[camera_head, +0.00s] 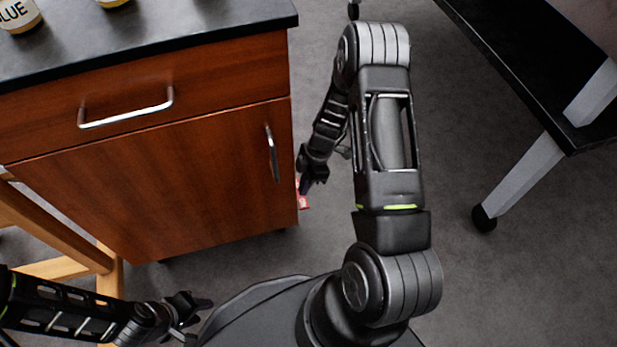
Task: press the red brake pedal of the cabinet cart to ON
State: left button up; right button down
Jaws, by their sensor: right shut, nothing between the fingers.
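The cabinet cart (150,190) has a reddish-brown wooden body, a drawer and a door, and stands at the left. The red brake pedal (304,203) shows as a small red patch low at the cart's right side. Much of it is hidden by my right gripper and the cart's edge. My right gripper (306,190) is shut and empty, pointing down right at the pedal. I cannot tell whether it touches the pedal. My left gripper (200,312) is at the lower left, away from the cart's pedal, and its finger gap is unclear.
The cart's black top (150,35) carries yellowish jars (18,14) at the back left. A wooden stool or frame (75,245) stands at the left. A dark table (530,70) with a pale leg is at the right. Grey floor is clear between.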

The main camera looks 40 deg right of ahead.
aim_at(304, 208)
jog(key=f, duration=0.1)
jog(key=f+b, duration=0.1)
jog(key=f, duration=0.3)
jog(key=shift+s+a, duration=0.3)
jog(key=shift+s, duration=0.05)
jog(key=shift+b, duration=0.3)
jog(key=f+b, duration=0.1)
jog(key=b, duration=0.1)
jog(key=s+f+t+b, duration=0.1)
jog(key=b, duration=0.2)
jog(key=shift+s+a+f, duration=0.2)
jog(key=shift+r, duration=0.4)
jog(key=shift+r+p, duration=0.55)
jog(key=shift+r, duration=0.05)
